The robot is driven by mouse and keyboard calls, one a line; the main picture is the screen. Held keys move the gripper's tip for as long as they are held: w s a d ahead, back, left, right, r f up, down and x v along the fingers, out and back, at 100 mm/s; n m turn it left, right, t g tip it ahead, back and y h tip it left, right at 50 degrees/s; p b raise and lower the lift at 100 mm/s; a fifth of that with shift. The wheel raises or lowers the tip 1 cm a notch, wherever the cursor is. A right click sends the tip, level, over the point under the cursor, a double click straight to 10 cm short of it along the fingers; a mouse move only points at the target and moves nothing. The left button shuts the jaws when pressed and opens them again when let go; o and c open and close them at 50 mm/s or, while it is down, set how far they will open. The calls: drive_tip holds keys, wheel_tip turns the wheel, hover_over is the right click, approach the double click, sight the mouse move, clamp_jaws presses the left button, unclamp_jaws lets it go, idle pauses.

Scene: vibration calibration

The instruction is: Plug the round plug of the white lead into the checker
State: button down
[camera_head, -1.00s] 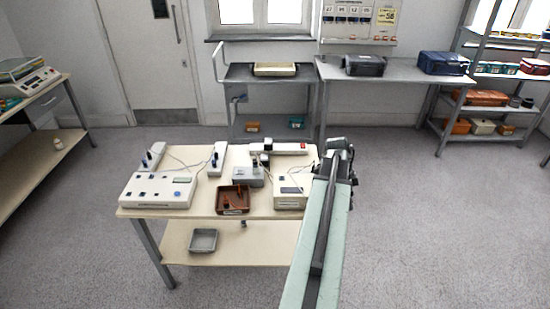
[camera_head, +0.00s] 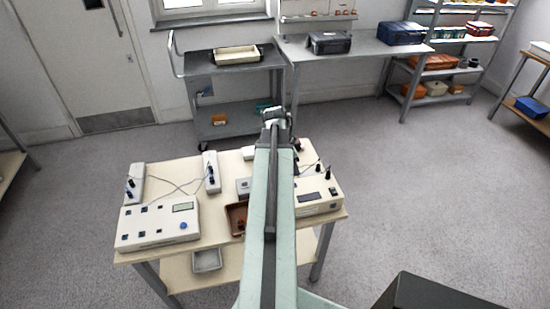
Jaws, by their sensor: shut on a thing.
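A wide white instrument (camera_head: 160,232) with a small display and a blue knob is at the table's front left. A cream unit (camera_head: 318,197) with a dark window is at the right; I cannot tell which is the checker. Dark plugs stand on white blocks at the left (camera_head: 136,184) and middle (camera_head: 211,172), with thin leads between. A dark plug (camera_head: 328,173) with a thin lead stands by the cream unit. My gripper (camera_head: 274,116) is at the arm's far end, beyond the table's back edge in the picture. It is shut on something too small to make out.
My arm hides much of the table's middle, partly covering a brown tray (camera_head: 233,218) and a grey box (camera_head: 242,188). A grey bin (camera_head: 207,260) is on the lower shelf.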

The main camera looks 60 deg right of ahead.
drive_tip(key=shift+w, duration=0.1)
drive_tip(key=shift+w+f+b, duration=0.2)
drive_tip(key=shift+f+b, duration=0.65)
drive_tip(key=shift+b, duration=0.05)
drive_tip(key=b+x, duration=0.3)
drive_tip(key=shift+w+a+f, duration=0.1)
drive_tip(key=shift+w+a, duration=0.1)
drive_tip(key=shift+a, duration=0.1)
drive_tip(key=shift+f, duration=0.1)
drive_tip(key=shift+f+b, duration=0.25)
drive_tip(key=shift+b, duration=0.2)
drive_tip(key=shift+f+b, duration=0.6)
idle(1.5)
